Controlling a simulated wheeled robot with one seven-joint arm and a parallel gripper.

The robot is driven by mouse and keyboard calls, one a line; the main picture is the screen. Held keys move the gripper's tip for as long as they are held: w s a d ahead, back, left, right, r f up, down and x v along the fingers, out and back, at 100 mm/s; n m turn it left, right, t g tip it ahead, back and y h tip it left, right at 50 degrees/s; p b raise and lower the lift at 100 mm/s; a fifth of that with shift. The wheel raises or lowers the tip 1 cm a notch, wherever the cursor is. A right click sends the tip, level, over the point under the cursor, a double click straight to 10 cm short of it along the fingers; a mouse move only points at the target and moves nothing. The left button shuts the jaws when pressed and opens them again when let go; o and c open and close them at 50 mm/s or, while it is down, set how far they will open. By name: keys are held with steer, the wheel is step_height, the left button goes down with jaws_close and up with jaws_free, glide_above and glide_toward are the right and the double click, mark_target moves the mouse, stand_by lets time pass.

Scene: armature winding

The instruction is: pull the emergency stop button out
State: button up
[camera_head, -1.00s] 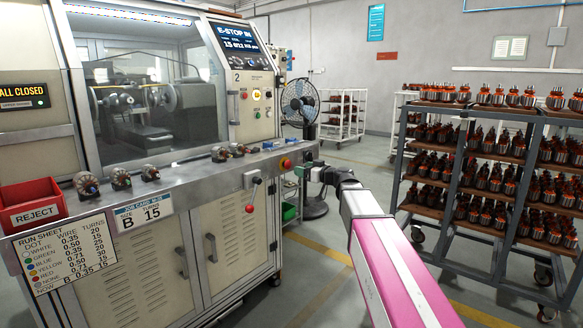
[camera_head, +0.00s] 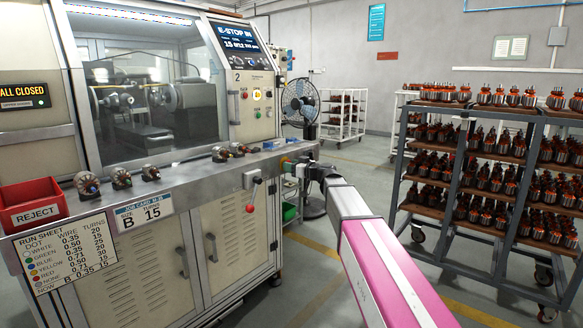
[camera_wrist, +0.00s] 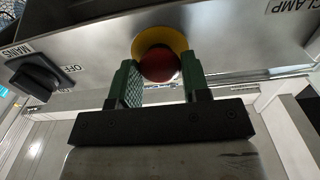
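The emergency stop button is a red mushroom head (camera_wrist: 159,64) on a yellow round base (camera_wrist: 153,36), set in the machine's steel front ledge. In the wrist view my gripper (camera_wrist: 160,82) has its two green fingers spread, one on each side of the red head. I cannot tell whether the pads touch it. In the head view my gripper (camera_head: 292,165) is at the right end of the ledge and hides most of the button. The machine's screen (camera_head: 239,40) reads "E-STOP IN".
A black MAINS switch (camera_wrist: 36,78) sits on the same panel, left in the wrist view. A red-knobbed lever (camera_head: 254,182) stands out from the front. Armatures (camera_head: 121,178) lie along the ledge (camera_head: 190,195). A loaded rack (camera_head: 490,170) stands to the right.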

jaws_close()
steer(key=shift+s+d, duration=0.4)
steer(key=shift+d, duration=0.05)
steer(key=o, duration=1)
jaws_free()
steer(key=shift+d, duration=0.1)
steer(key=v, duration=1)
steer(key=shift+s+d, duration=0.25)
steer(key=shift+s, duration=0.05)
